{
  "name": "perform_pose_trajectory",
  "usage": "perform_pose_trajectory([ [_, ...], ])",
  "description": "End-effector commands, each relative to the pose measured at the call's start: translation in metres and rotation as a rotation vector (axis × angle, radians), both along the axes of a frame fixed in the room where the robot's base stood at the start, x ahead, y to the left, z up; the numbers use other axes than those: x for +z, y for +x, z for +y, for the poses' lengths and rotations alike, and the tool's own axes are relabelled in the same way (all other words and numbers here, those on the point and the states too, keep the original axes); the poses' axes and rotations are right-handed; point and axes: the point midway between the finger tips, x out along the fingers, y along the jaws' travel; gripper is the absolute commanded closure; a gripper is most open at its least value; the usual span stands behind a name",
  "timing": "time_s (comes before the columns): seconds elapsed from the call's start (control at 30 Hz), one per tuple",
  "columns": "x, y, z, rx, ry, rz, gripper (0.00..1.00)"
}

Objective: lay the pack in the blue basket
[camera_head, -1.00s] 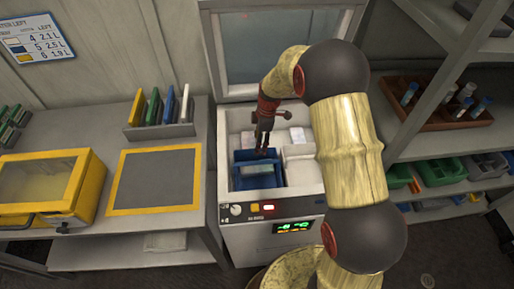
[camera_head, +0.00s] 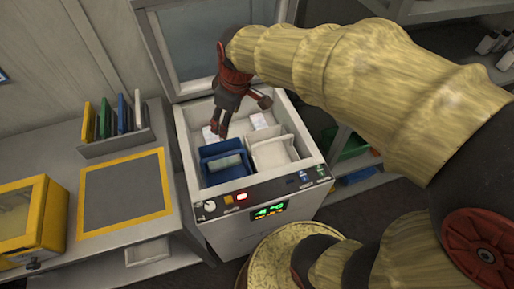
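The blue basket (camera_head: 211,151) stands in the left part of the open chest freezer. A pale grey-green pack (camera_head: 226,163) lies inside it, towards the front. My gripper (camera_head: 219,132) hangs above the basket's back edge, pointing down. Its dark fingers look apart, with nothing visible between them. A white pack (camera_head: 260,121) lies at the back of the freezer, and another pale pack (camera_head: 209,134) shows behind the basket, partly hidden by my gripper.
A white basket (camera_head: 273,154) stands right of the blue one. The freezer's raised lid (camera_head: 205,50) is behind. A side table at left carries a yellow-framed grey mat (camera_head: 124,194), a rack of coloured folders (camera_head: 115,140) and a yellow box (camera_head: 32,222). Shelving stands at right.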

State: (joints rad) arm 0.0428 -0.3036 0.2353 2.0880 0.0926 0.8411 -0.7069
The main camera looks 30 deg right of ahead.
Motion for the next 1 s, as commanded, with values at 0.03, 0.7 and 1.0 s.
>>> perform_pose_trajectory([
  [0.03,0.012,-0.016,0.001,-0.049,0.009,-0.024,0.41],
  [0.7,0.045,-0.159,0.0,-0.578,0.176,-0.183,0.41],
  [1.0,0.045,-0.159,0.0,-0.582,0.178,-0.182,0.41],
])
